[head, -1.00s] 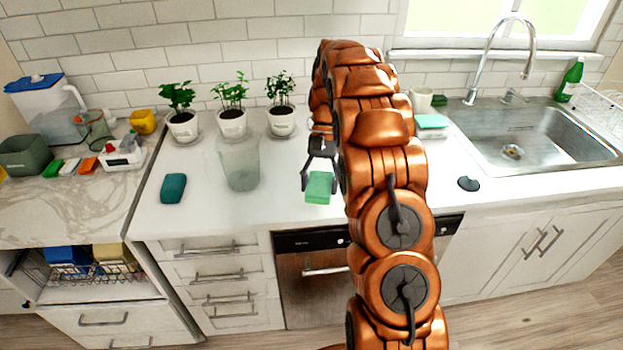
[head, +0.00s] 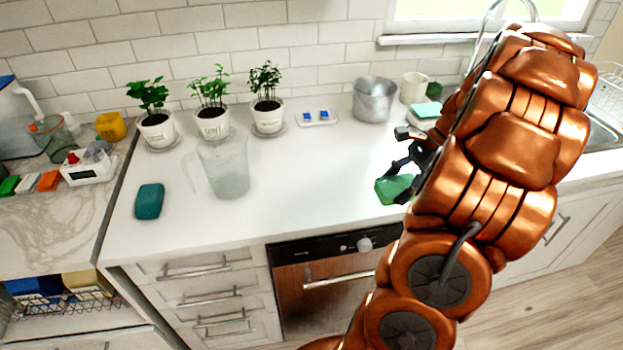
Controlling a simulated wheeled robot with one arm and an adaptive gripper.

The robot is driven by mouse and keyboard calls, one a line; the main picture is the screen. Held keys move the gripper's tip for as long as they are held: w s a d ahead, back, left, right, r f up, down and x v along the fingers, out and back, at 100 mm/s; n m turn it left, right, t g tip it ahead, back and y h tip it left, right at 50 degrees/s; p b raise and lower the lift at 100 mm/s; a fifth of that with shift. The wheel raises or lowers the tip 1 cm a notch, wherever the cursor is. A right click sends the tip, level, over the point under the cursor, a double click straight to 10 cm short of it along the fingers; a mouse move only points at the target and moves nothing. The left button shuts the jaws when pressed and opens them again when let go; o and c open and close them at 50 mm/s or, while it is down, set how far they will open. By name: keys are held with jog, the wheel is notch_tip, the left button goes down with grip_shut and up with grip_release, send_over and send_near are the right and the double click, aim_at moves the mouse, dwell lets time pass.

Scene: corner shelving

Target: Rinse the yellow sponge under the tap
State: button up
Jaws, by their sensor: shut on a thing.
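My gripper (head: 404,176) is shut on a green sponge (head: 392,190) and holds it over the front of the white counter, left of my arm. The sponge looks green, not yellow, and my gripper covers part of it. I see no clearly yellow sponge. The tap (head: 492,14) shows only as a curved chrome piece at the top right. The sink (head: 602,133) shows as a small metal strip at the right edge, and my arm hides most of it. The held sponge is well left of the sink.
The middle of the counter is clear.

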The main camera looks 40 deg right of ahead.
jog(key=p, duration=0.5)
send_over(336, 179)
jog(key=s+d, duration=0.1)
jog(key=d, duration=0.1)
jog(key=shift+s+f, duration=0.15)
jog(key=shift+f, duration=0.5)
jog(key=shift+w+a+f+p, duration=0.15)
jog(key=shift+f+p, duration=0.25)
jog(key=shift+f, duration=0.25)
jog(key=shift+w+d+f+p, duration=0.15)
jog(key=shift+f+p, duration=0.2)
jog(key=shift+f, duration=0.8)
jog(key=shift+f, duration=0.2)
jog(key=o, duration=1.1)
